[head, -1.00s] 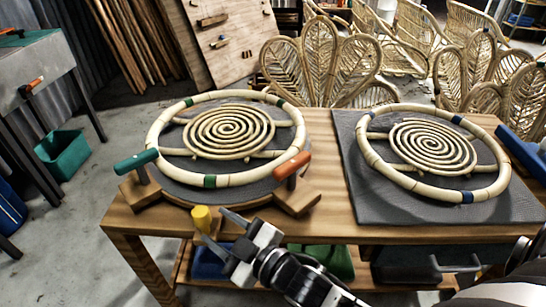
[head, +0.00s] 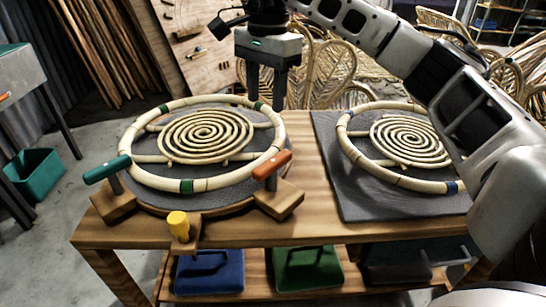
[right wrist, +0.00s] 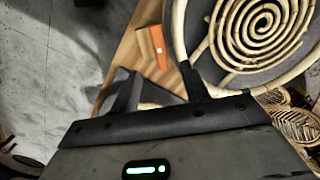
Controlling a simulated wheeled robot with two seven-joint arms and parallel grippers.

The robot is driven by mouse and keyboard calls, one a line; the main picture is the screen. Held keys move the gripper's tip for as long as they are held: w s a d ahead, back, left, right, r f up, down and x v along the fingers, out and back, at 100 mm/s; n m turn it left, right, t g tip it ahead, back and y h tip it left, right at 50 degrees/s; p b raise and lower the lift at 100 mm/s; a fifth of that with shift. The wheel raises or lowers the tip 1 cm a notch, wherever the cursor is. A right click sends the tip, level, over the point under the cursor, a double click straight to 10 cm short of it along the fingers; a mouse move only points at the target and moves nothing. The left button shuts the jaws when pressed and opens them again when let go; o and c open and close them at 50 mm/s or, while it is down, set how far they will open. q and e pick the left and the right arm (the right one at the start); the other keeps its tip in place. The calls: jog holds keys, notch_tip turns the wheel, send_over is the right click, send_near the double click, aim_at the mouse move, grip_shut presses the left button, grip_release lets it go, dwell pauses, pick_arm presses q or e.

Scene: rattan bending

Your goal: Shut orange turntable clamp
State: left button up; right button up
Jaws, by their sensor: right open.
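The orange clamp handle (head: 272,164) sits on a wooden block at the front right of the left turntable (head: 240,180), beside the rattan ring (head: 150,180). The handle lies tilted on a short dark post. Whether the clamp presses on the ring cannot be told. It also shows in the right wrist view (right wrist: 158,46), beyond and between my fingers. My right gripper (head: 266,100) is open and empty, fingers pointing down, above the far right part of the ring in the picture. Its fingers show in the right wrist view (right wrist: 160,75). My left gripper is not in view.
A teal clamp handle (head: 107,169) stands at the turntable's left, and a yellow knob (head: 178,222) at its front. A second ring with a coil (head: 408,140) lies on a grey mat (head: 365,205) to the right. Blue (head: 209,273) and green (head: 309,270) items sit on the lower shelf.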

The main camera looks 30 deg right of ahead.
aim_at(273, 160)
jog(key=shift+h, duration=0.3)
jog(key=f+b, duration=0.1)
jog(key=f, duration=0.4)
jog(key=d+f, duration=0.1)
jog(key=f, duration=0.4)
jog(key=f+b, duration=0.1)
jog(key=f, duration=0.4)
jog(key=shift+s+d+b, duration=0.1)
jog(key=shift+d+b, duration=0.15)
jog(key=shift+b, duration=0.05)
jog(key=c, duration=1)
